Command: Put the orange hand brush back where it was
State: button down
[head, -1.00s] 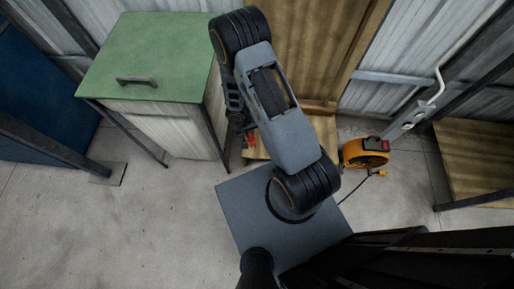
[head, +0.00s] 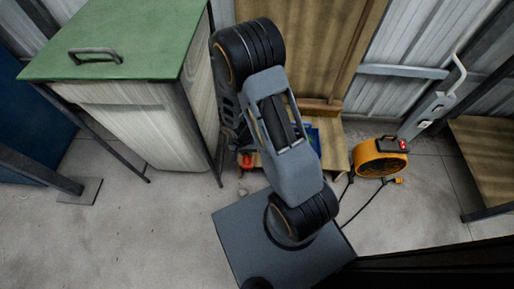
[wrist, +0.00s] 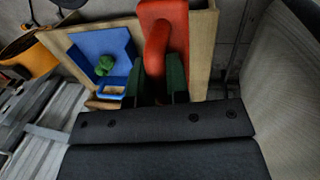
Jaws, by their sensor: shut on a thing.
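The orange-red hand brush (wrist: 168,20) is in the upper middle of the wrist view, with its curved handle running down between my dark green fingers. My gripper (wrist: 158,82) is shut on that handle. In the head view my arm hides most of the gripper; a small orange-red part (head: 247,162), likely the brush, shows beside the arm. Below the brush in the wrist view is a wooden surface (wrist: 208,50), beside a blue tray (wrist: 98,42) with a green lump in it. I cannot tell whether the brush touches the wood.
A low wooden platform (head: 338,160) stands behind my arm, with blue and red items partly hidden. An orange round machine (head: 380,158) with a cable stands to its right. A green-topped cabinet (head: 120,40) stands left. Floor (head: 130,225) at the front left is clear.

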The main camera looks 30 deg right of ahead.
jog(key=w+d+f, duration=0.1)
jog(key=w+d+f+b, duration=0.1)
jog(key=w+d, duration=0.1)
jog(key=w+d+f, duration=0.1)
jog(key=w, duration=0.1)
jog(key=shift+d+f, duration=0.15)
jog(key=shift+d, duration=0.25)
jog(key=shift+w+d+f+b, duration=0.55)
jog(key=shift+f+b, duration=0.15)
jog(key=shift+f, duration=0.7)
jog(key=shift+w+d+f+b, duration=0.5)
jog(key=shift+f+b, duration=0.2)
jog(key=shift+f, duration=0.75)
jog(key=shift+w+d+f+b, duration=0.55)
jog(key=shift+f+b, duration=0.15)
jog(key=shift+f, duration=0.7)
jog(key=shift+f, duration=0.1)
jog(key=c, duration=1.1)
grip_release()
